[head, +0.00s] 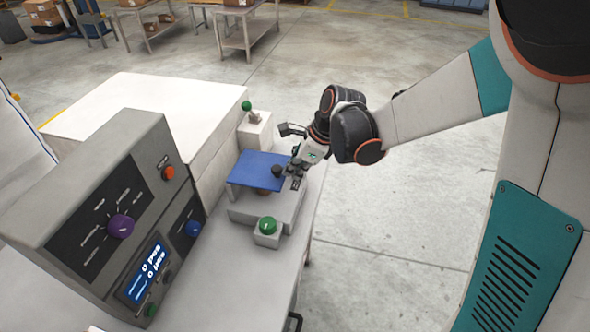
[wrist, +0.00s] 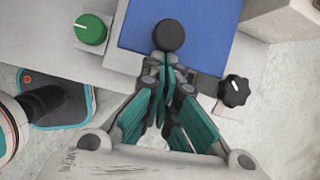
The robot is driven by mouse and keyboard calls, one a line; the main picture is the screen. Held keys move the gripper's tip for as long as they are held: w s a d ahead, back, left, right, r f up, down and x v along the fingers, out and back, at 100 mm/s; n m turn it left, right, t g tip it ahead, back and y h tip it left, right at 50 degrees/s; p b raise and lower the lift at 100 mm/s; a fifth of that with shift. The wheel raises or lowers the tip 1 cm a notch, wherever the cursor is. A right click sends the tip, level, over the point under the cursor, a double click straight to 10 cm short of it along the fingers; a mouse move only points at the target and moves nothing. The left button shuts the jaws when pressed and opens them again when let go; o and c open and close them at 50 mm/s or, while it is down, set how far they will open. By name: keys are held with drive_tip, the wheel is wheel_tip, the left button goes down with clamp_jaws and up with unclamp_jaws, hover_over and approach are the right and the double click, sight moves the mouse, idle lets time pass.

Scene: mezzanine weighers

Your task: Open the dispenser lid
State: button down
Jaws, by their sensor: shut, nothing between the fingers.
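The blue lid (head: 255,167) with a round black knob (head: 277,171) at its right edge sits above a light grey base (head: 265,211). A brownish item shows in a gap under its front edge, so the lid looks apart from the base there; its exact tilt I cannot tell. My gripper (head: 296,177) is at the lid's right edge, beside the knob. In the wrist view the shut fingertips (wrist: 166,62) point at the black knob (wrist: 168,36) on the blue lid (wrist: 208,28). Nothing is between the fingers; whether they touch the knob or lid is unclear.
A green knob (head: 267,225) stands in front of the base and a green-topped lever (head: 247,106) behind it. A grey control panel (head: 110,215) with dials and a display is at left. A black star knob (wrist: 234,90) lies right of my fingers. Open floor (head: 400,220) is at right.

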drive_tip(key=a+r+h+p, duration=0.1)
drive_tip(key=r+p, duration=0.1)
drive_tip(key=r, duration=0.1)
drive_tip(key=w+a+r+g+h+p, duration=0.1)
drive_tip(key=a+r+h+p, duration=0.1)
drive_tip(key=r, duration=0.1)
drive_tip(key=a+r+h+p, duration=0.1)
drive_tip(key=a+r+p, duration=0.1)
drive_tip(key=r, duration=0.1)
drive_tip(key=shift+w+a+r+g+h, duration=0.15)
drive_tip(key=shift+w+r+g+h, duration=0.15)
drive_tip(key=shift+w+g+h, duration=0.1)
drive_tip(key=w+a+r+p, duration=0.1)
drive_tip(key=w+a+r, duration=0.2)
drive_tip(key=a, duration=0.6)
drive_tip(key=shift+w+a+r+p, duration=0.35)
drive_tip(key=shift+r+p, duration=0.05)
drive_tip(key=shift+r, duration=0.3)
drive_tip(key=shift+f, duration=0.1)
